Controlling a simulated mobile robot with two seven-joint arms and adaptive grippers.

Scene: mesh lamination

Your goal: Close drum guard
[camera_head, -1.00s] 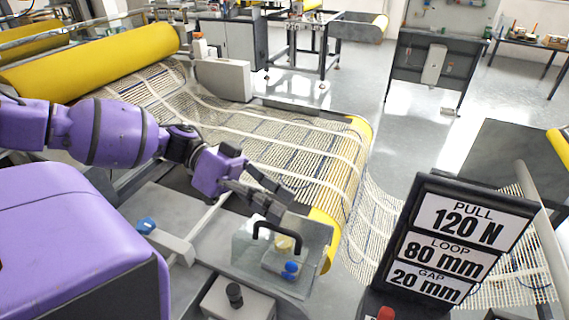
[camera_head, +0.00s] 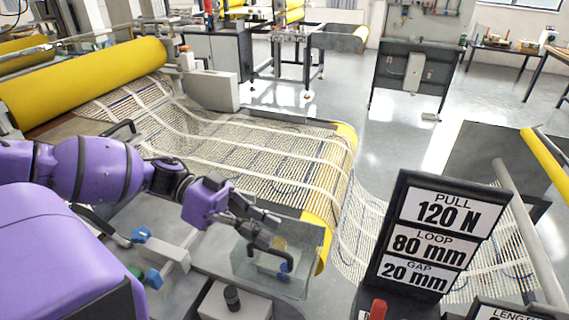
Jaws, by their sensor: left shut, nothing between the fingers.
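A clear, box-like guard (camera_head: 242,270) with a black handle (camera_head: 262,262) stands at the near end of the yellow drum (camera_head: 322,240); I take it for the drum guard. Blue and yellow parts show through it. My left gripper (camera_head: 286,236) reaches in from the left and is shut and empty. Its fingers overlap the guard's top and part of the handle in the picture; I cannot tell whether they touch it. My right gripper is not in view.
Cream mesh (camera_head: 240,150) runs from a yellow roll (camera_head: 85,85) to the drum. A sign panel (camera_head: 437,235) stands at the right. Blue knobs (camera_head: 141,234) and a black knob (camera_head: 232,296) sit nearby. Open floor lies beyond.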

